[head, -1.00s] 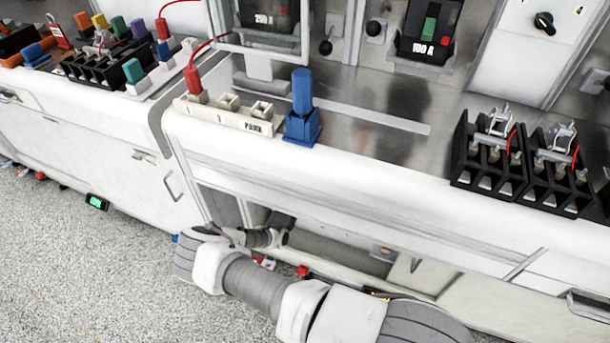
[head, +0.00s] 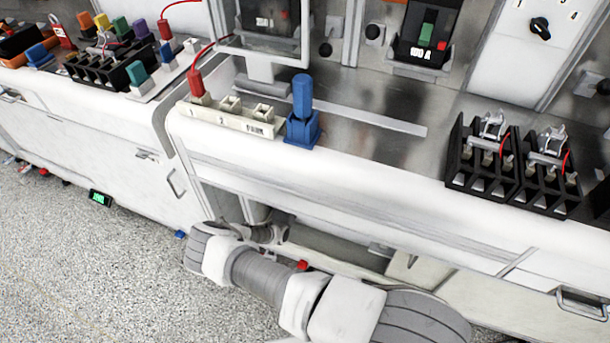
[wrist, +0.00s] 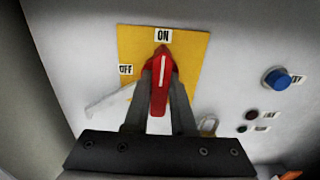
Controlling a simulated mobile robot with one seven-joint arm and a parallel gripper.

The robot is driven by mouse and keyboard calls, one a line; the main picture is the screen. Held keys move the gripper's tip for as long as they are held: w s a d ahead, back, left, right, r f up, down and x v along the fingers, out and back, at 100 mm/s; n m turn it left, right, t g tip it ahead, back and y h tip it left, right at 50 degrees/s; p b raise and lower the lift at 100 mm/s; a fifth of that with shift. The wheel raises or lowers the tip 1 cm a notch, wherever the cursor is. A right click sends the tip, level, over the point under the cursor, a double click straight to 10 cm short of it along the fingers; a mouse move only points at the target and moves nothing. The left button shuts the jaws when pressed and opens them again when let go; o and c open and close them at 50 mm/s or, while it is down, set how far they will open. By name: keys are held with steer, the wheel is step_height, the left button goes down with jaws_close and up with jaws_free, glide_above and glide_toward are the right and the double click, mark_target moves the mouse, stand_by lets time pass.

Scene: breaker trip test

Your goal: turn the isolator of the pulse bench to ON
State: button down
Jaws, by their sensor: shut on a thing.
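The isolator's red handle (wrist: 161,66) shows in the wrist view on a yellow plate (wrist: 190,52). The plate carries an ON label (wrist: 163,36) at the top and an OFF label (wrist: 126,70) at the left. The white line on the handle points up toward ON. My gripper (wrist: 161,92) is shut on the red handle, one dark finger on each side. In the head view my arm reaches into the recess under the bench, and neither the isolator nor the fingers can be made out there.
Right of the yellow plate are a blue button (wrist: 277,78) and several small dark buttons. A metal padlock (wrist: 208,126) hangs below the plate. In the head view the white bench front (head: 330,185) overhangs my arm, with a blue plug (head: 302,118) above.

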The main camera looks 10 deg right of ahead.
stand_by(0.3)
steer(key=c, duration=0.7)
jaws_free()
steer(key=shift+c, duration=0.2)
steer(key=p+v, duration=0.2)
steer(key=v, duration=1.5)
steer(key=shift+s, duration=0.2)
steer(key=shift+s+a, duration=0.1)
steer(key=shift+a, duration=0.1)
